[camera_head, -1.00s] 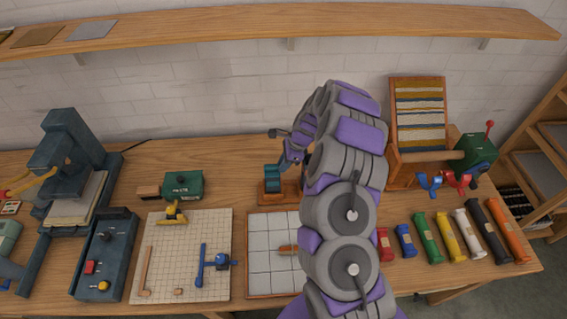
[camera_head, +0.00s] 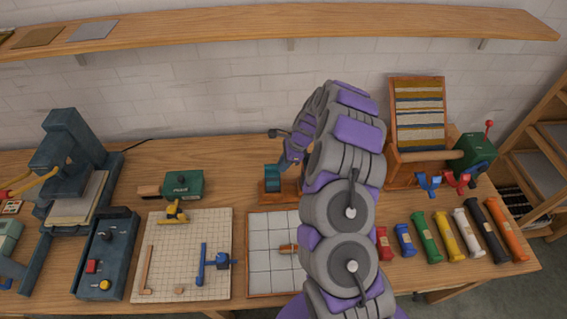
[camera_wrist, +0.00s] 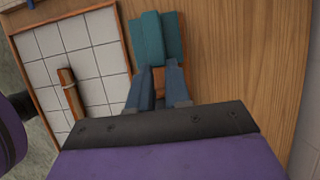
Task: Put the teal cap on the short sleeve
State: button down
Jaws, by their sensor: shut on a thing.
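The teal cap (camera_head: 272,178) is a blocky teal piece over a wooden base (camera_head: 268,198), just behind the tiled panel. In the wrist view the teal piece (camera_wrist: 157,38) lies straight ahead of my gripper (camera_wrist: 157,68). The blue-grey fingers are close together at its near edge and appear shut on it; the exact contact is hard to see. In the head view my arm hides much of the gripper. A short brown rod (camera_head: 288,249) lies on the tiled panel and also shows in the wrist view (camera_wrist: 71,92). I cannot tell which thing is the short sleeve.
The tiled panel (camera_head: 258,283) lies in front. Coloured rolls, including a short blue one (camera_head: 405,240), line the right side. A loom (camera_head: 418,120) stands behind them. A green box (camera_head: 184,186) and a gridded board (camera_head: 165,283) are left. Bare wood lies around the green box.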

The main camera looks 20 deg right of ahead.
jog(key=c, duration=1)
grip_release()
jog(key=shift+o, duration=0.4)
jog(key=o, duration=0.4)
jog(key=shift+r, duration=0.15)
notch_tip(320, 180, up, 7)
jog(key=p, duration=0.5)
grip_shut()
